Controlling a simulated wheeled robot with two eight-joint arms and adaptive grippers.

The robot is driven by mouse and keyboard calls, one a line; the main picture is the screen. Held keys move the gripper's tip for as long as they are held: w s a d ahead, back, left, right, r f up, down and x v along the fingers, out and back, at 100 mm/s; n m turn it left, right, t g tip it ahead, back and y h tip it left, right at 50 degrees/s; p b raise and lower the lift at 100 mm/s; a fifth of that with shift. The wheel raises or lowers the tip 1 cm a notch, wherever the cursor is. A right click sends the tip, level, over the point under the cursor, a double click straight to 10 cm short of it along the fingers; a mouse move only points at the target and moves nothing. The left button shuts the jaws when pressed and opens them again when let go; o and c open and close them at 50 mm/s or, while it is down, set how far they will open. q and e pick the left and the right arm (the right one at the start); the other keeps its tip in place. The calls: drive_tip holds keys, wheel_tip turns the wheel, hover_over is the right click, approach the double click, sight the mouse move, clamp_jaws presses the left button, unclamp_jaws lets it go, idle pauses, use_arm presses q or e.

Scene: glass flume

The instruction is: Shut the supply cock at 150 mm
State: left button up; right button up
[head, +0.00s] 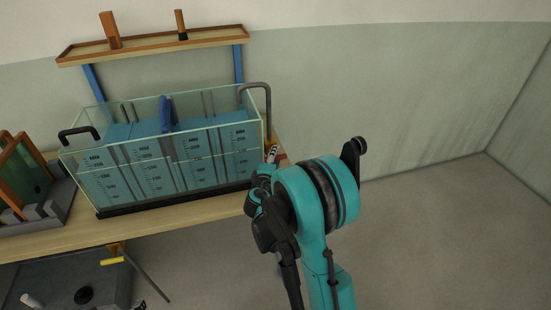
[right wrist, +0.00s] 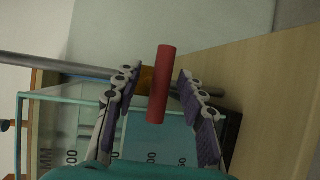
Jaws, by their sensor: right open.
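The supply cock shows in the right wrist view as a red bar handle (right wrist: 160,85) in front of a brass body (right wrist: 146,78). My right gripper (right wrist: 157,76) is open, with one finger on each side of the red handle and gaps between. In the head view my right gripper (head: 271,154) is at the tank's right end, and a bit of red (head: 282,158) shows beside it. The glass tank (head: 165,152) holds blue water behind dark-marked scales; the exact level is too small to read. My left gripper is out of view.
A grey bent pipe (head: 268,98) hooks over the tank's right end. A black pipe (head: 78,132) is at the left end. A wall shelf (head: 150,46) is above. A rack with framed panels (head: 30,165) stands left on the wooden bench (head: 170,217). Floor on the right is clear.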

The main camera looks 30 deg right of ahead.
drive_tip(key=v, duration=1.2)
drive_tip(key=shift+s+d, duration=0.1)
drive_tip(key=s+a+m+g+y, duration=0.2)
drive_tip(key=s+a+m+y, duration=0.3)
drive_tip(key=s, duration=0.5)
drive_tip(key=s+a+m+g+y, duration=0.2)
drive_tip(key=s+a+m+y, duration=0.3)
drive_tip(key=s+a, duration=0.2)
drive_tip(key=s, duration=0.2)
drive_tip(key=shift+s+a+f+m+g+y, duration=0.3)
drive_tip(key=shift+s+a+f+g+y, duration=0.05)
drive_tip(key=shift+s+f+g+y, duration=0.05)
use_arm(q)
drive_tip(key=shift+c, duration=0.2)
